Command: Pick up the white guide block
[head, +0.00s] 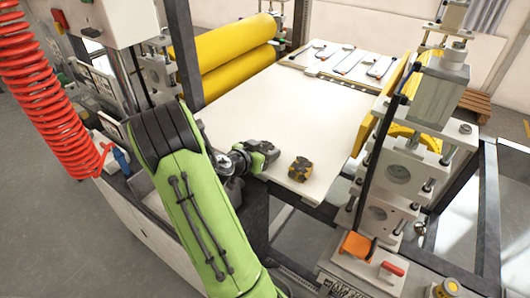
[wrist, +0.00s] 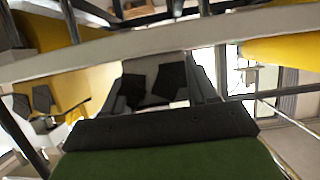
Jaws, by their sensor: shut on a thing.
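My gripper (head: 262,152) is at the near left part of the white table top, close to its front edge. The wrist view shows its two dark finger pads (wrist: 153,88) close together. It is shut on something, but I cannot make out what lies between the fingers. I cannot clearly pick out the white guide block in either view.
The white table top (head: 290,115) is mostly bare. Yellow rollers (head: 228,62) lie behind it on the left, and a tray with several flat pieces (head: 345,62) at the back. A roller stand (head: 405,170) rises on the right. A red coiled hose (head: 48,95) hangs at left.

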